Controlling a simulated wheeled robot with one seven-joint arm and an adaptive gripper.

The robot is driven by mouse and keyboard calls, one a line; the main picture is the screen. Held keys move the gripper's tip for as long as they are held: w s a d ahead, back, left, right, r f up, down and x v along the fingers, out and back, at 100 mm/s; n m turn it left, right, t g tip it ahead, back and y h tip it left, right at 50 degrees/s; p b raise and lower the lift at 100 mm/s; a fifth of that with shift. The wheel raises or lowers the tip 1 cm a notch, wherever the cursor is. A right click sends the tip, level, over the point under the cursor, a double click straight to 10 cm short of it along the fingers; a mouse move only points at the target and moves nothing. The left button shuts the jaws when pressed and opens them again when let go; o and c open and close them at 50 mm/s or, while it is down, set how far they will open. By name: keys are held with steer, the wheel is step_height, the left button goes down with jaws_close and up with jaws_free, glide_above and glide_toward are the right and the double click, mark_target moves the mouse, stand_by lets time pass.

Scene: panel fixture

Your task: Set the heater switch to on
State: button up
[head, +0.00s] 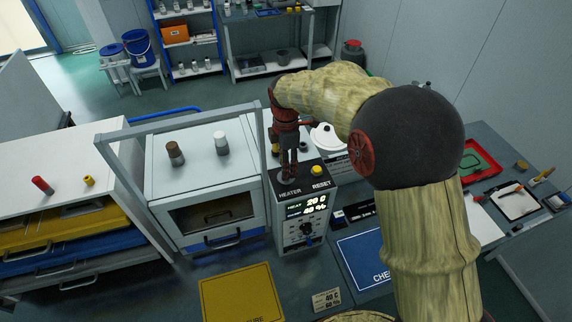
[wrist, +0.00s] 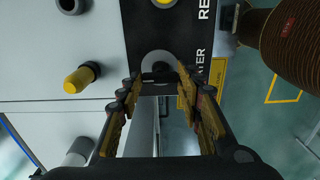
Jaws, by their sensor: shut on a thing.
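The heater switch sits on the top face of the control box (head: 300,225), above the printed HEATER label (head: 290,191). My gripper (head: 289,174) reaches down onto it from above. In the wrist view my gripper (wrist: 160,82) has its fingertips on either side of the switch's round grey base (wrist: 158,60). The jaws are shut on the switch's lever, which is mostly hidden between the fingertips. I cannot tell which way the lever is set. The box's front has a lit display (head: 307,206) and a dark knob (head: 306,229).
A yellow reset button (head: 317,170) is close beside the switch. A grey frame bar (head: 257,150) rises near my gripper.

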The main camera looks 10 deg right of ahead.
stand_by(0.3)
steer(key=m+b, duration=0.1)
steer(key=m, duration=0.3)
steer(key=shift+m, duration=0.4)
steer(key=m+b, duration=0.1)
steer(key=m, duration=0.3)
steer(key=shift+m, duration=0.3)
steer(key=m, duration=0.4)
steer(key=shift+m+b, duration=0.35)
steer(key=shift+m, duration=1.85)
steer(key=shift+w, duration=0.1)
steer(key=o, duration=1.1)
steer(key=shift+o, duration=0.3)
steer(key=shift+r, duration=0.1)
